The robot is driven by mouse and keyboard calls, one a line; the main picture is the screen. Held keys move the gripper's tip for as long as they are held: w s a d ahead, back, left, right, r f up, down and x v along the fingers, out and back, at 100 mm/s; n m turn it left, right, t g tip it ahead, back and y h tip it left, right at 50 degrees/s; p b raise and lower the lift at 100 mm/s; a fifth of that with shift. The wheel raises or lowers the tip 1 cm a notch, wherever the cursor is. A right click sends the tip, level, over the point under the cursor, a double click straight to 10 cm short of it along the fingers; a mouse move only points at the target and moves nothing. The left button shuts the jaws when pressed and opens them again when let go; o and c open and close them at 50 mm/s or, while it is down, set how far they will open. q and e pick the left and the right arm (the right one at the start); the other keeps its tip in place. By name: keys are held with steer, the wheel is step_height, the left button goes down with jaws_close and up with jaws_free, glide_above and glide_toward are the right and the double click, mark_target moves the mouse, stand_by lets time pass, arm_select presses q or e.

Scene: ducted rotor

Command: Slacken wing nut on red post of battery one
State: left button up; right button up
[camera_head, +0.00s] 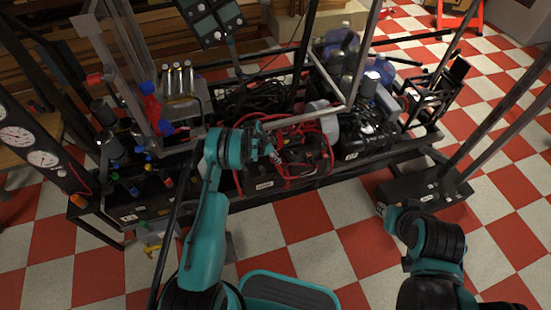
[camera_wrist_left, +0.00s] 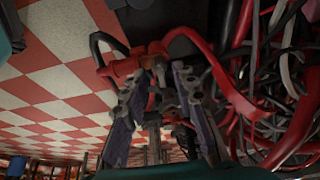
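My left gripper (camera_head: 268,152) is over the left part of the battery area on the cart, among red cables. In the left wrist view its two fingers (camera_wrist_left: 158,78) stand apart, their tips close to a red terminal clamp (camera_wrist_left: 130,66). Small metal parts show between the tips; I cannot tell whether a wing nut is among them or whether the fingers touch it. A black battery case (camera_wrist_left: 187,20) shows behind the clamp. In the head view the batteries (camera_head: 305,152) are partly hidden by cables. My right gripper (camera_head: 385,211) is low over the floor at the right, too small to read.
Thick red and black cables (camera_wrist_left: 265,95) crowd the right of the left wrist view. Upright cart frame posts (camera_head: 360,55) stand around the batteries. Bottles (camera_head: 152,100) and a gauge panel (camera_head: 30,140) are at the left. The checkered floor (camera_head: 310,225) in front is mostly clear.

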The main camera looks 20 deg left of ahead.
arm_select(q)
jaws_close()
steer(key=shift+n, duration=0.3)
steer(key=n, duration=0.2)
steer(key=n+t+y, duration=0.1)
steer(key=n, duration=0.1)
steer(key=shift+s+d+n+t, duration=0.15)
steer(key=shift+d+n+t, duration=0.05)
steer(key=shift+n+t, duration=0.1)
steer(key=n+y, duration=0.1)
steer(key=n, duration=0.1)
steer(key=n+y, duration=0.1)
steer(key=n, duration=0.1)
steer(key=shift+d+t, duration=0.2)
steer(key=shift+t, duration=0.1)
steer(key=n, duration=0.2)
steer(key=n+y, duration=0.1)
steer(key=n, duration=0.1)
steer(key=n+y, duration=0.1)
steer(key=n, duration=0.1)
steer(key=shift+d, duration=0.25)
steer(key=n+y, duration=0.1)
steer(key=n, duration=0.1)
steer(key=n+g, duration=0.1)
steer(key=n, duration=0.2)
steer(key=shift+d+g+y, duration=0.15)
steer(key=shift+g+y, duration=0.15)
steer(key=shift+y, duration=0.1)
steer(key=shift+n, duration=0.4)
